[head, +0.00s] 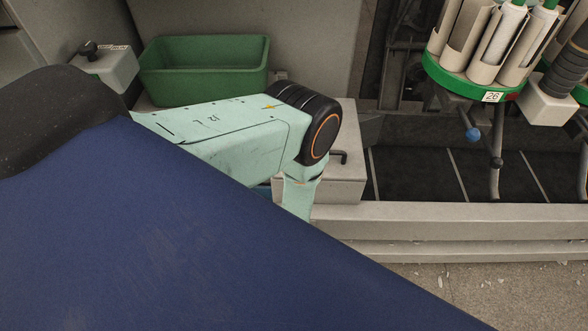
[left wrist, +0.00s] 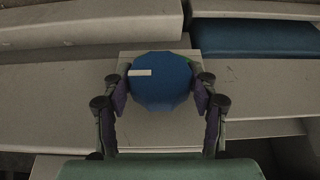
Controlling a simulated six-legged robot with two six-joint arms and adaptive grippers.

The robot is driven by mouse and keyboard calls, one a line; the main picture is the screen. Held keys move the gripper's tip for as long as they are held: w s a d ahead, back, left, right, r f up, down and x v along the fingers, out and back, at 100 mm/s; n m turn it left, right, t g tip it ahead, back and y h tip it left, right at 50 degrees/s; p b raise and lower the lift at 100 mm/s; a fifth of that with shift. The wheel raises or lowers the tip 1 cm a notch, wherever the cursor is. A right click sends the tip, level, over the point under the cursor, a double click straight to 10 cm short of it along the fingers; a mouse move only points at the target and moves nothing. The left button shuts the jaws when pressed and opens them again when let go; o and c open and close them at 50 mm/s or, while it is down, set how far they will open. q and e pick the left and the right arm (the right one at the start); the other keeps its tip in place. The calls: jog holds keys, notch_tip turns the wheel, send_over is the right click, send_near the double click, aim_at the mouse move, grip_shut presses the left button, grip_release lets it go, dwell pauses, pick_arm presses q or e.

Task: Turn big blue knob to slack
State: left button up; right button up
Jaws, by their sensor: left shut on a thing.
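The big blue knob (left wrist: 165,85) is in the middle of the left wrist view, on a pale box face. A short white mark on it lies at its left part and runs level. My left gripper (left wrist: 160,92) has a finger on each side of the knob and is shut on it. In the head view, my pale green left arm reaches to the pale box (head: 345,180); the fingers are hidden there. My right gripper is not in view.
A green bin (head: 205,75) and a small box with a black knob (head: 105,65) stand behind the arm. A black bent lever (head: 342,157) is beside the wrist. At right are a green-rimmed carousel (head: 455,82) of tubes and a small blue ball (head: 473,134).

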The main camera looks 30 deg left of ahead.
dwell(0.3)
pick_arm(q)
jog(key=o, duration=1.1)
jog(key=v, duration=1.2)
jog(key=x, duration=1.2)
